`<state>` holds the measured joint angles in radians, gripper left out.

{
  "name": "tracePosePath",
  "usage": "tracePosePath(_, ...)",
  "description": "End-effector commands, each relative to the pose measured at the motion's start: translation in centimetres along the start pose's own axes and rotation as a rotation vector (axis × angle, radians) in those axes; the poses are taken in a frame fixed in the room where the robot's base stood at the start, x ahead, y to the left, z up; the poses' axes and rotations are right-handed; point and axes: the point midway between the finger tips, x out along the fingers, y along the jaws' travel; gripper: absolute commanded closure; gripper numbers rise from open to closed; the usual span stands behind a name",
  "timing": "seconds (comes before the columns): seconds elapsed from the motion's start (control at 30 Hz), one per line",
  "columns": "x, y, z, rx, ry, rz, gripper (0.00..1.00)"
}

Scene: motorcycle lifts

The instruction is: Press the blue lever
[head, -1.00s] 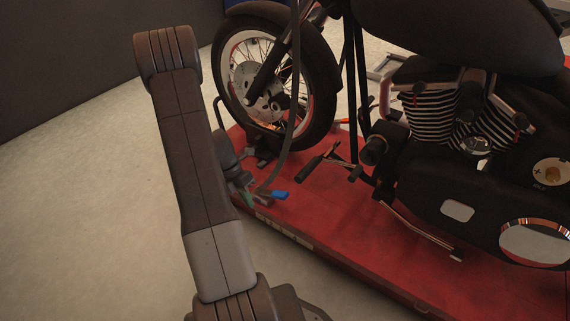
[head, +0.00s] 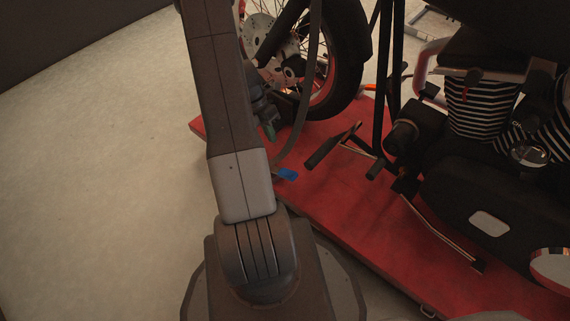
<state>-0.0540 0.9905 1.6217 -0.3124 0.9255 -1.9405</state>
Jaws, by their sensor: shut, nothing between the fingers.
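The blue lever (head: 287,174) shows as a small blue pedal at the near left edge of the red lift platform (head: 330,205). It lies just right of my arm's grey link. My gripper (head: 266,118) is partly hidden behind my arm, above and left of the blue lever in the picture. It is shut and appears apart from the lever. A small green part (head: 269,131) shows just below the gripper. The lever's base is hidden behind my arm.
A black motorcycle (head: 450,160) stands on the platform, its front wheel (head: 340,60) behind my gripper. A dark strap (head: 312,90) hangs down near the lever. Pale floor (head: 100,190) is clear at left.

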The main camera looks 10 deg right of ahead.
Motion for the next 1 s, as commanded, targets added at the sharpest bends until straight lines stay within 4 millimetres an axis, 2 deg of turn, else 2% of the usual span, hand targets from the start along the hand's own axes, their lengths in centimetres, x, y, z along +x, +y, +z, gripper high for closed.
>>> tracePosePath(0.13, 0.8, 0.0, 0.0, 0.000, 0.001, -0.001, 1.00)
tracePosePath(0.27, 2.8, 0.1, -0.1, 0.000, 0.003, -0.003, 1.00)
tracePosePath(0.5, 8.1, 0.1, -0.1, 0.000, 0.003, -0.003, 1.00)
tracePosePath(0.7, 11.9, 0.1, 0.0, 0.000, 0.002, -0.002, 1.00)
tracePosePath(0.83, 13.3, 0.1, 0.0, 0.000, 0.001, -0.001, 1.00)
tracePosePath(1.0, 14.0, 0.0, 0.0, 0.000, 0.000, 0.000, 1.00)
